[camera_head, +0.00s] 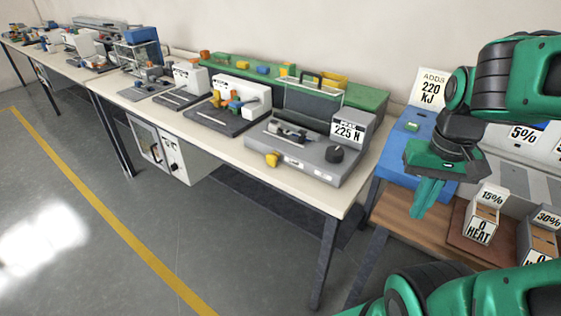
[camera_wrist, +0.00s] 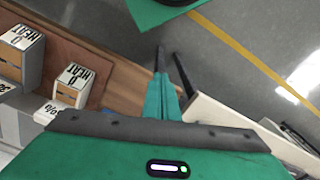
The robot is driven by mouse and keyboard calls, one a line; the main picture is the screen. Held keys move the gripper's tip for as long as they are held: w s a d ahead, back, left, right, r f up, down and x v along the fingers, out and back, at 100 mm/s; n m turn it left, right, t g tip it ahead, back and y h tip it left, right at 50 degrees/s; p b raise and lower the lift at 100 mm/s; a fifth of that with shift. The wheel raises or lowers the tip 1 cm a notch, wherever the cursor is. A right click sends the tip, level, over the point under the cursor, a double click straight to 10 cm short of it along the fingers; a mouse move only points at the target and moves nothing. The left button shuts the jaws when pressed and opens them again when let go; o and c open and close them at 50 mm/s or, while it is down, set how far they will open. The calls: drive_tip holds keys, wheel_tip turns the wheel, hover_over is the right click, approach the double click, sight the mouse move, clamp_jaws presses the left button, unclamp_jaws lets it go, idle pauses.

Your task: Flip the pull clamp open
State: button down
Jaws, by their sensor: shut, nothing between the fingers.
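A grey machine (camera_head: 312,160) with a "225 N" sign stands at the near end of the long bench. A small dark and metal fitting (camera_head: 290,132) lies in its bed; it may be the pull clamp, but it is too small to tell whether it is open or closed. My gripper (camera_head: 425,200) is at the right, pointing down, shut and empty. It is well to the right of the grey machine, apart from it. The wrist view shows the shut green fingers (camera_wrist: 161,97) and no clamp.
An orange knob (camera_head: 272,159) sits on the machine's front and a black knob (camera_head: 335,155) on its top. A blue table (camera_head: 400,150) and a wooden surface (camera_head: 400,218) with labelled boxes (camera_head: 482,215) lie near my gripper. Open floor (camera_head: 80,220) lies left.

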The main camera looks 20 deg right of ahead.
sight(272, 160)
drive_tip(key=w+a+f+m+t+h, duration=0.1)
drive_tip(key=w+a+f+t, duration=0.1)
drive_tip(key=w, duration=0.7)
drive_tip(key=w+a+f+t+h, duration=0.1)
drive_tip(key=w+a+t, duration=0.1)
drive_tip(key=w, duration=0.7)
drive_tip(key=w+a+f+m+t+y, duration=0.1)
drive_tip(key=w+a+f+t+y, duration=0.1)
drive_tip(key=w+a, duration=0.9)
drive_tip(key=shift+a+m+t, duration=0.15)
drive_tip(key=shift+m+t, duration=0.25)
drive_tip(key=shift+t, duration=0.2)
drive_tip(key=shift+f, duration=0.1)
drive_tip(key=x, duration=1)
drive_tip(key=shift+f, duration=0.1)
drive_tip(key=shift+w+a, duration=0.7)
drive_tip(key=shift+w, duration=0.3)
drive_tip(key=shift+w+a, duration=0.4)
drive_tip(key=shift+w, duration=0.15)
